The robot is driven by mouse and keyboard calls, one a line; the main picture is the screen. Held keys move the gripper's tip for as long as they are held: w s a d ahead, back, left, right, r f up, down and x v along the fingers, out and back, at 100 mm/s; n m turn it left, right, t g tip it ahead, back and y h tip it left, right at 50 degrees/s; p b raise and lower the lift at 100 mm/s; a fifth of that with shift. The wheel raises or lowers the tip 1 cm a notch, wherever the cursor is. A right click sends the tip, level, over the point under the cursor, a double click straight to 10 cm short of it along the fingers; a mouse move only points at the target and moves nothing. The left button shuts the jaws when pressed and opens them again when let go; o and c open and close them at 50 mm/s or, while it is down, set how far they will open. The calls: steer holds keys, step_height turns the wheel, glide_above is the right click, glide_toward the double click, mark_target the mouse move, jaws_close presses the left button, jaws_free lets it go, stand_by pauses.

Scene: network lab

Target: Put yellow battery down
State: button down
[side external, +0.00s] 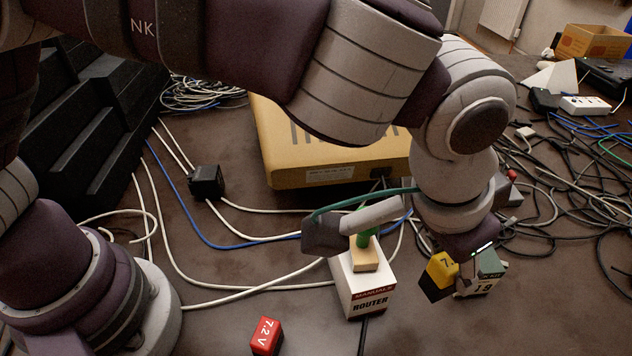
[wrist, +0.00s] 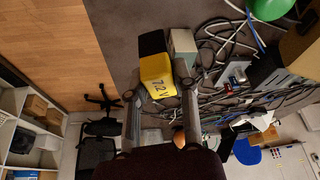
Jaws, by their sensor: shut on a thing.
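A yellow battery (side external: 441,266) with a black end is at my gripper (side external: 460,276) in the side view, tilted. In the wrist view the battery (wrist: 157,71) sits between the two fingers of my gripper (wrist: 160,88), which is shut on it. Its black end points away from the wrist. A small grey-green box marked 19 (side external: 488,270) is right beside the gripper; it also shows in the wrist view (wrist: 182,43). I cannot tell whether the battery touches the table. A red 7.2 V battery (side external: 267,336) stands at the front of the table.
A white router manuals box (side external: 362,288) with a wooden block (side external: 365,256) on top stands left of the gripper. A large yellow device (side external: 290,160) is behind. Tangled cables (side external: 560,190) cover the right side. The brown table (side external: 420,335) is mostly clear in front.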

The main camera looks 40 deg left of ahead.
steer(key=w+a+r+n+y, duration=0.2)
steer(key=w+a+r+n, duration=0.1)
steer(key=a+n, duration=0.3)
steer(key=w+a+r+n+y, duration=0.2)
steer(key=w+a+r+n, duration=0.15)
steer(key=a, duration=0.55)
steer(key=s+a+n+g+y, duration=0.2)
steer(key=a+n, duration=0.8)
steer(key=a, duration=0.4)
steer(key=s+a+f+n+g, duration=0.3)
steer(key=s+a+f+n, duration=0.3)
steer(key=a, duration=0.4)
steer(key=s+a+f+n+g, duration=0.2)
steer(key=s+a+f+n, duration=0.2)
steer(key=s+a+n, duration=0.5)
steer(key=shift+m+h, duration=0.4)
steer(key=shift+m, duration=0.55)
steer(key=f, duration=0.2)
steer(key=a+f, duration=0.1)
steer(key=f, duration=0.5)
steer(key=shift+w+a, duration=0.15)
steer(key=shift+w, duration=0.1)
steer(key=shift+f, duration=0.1)
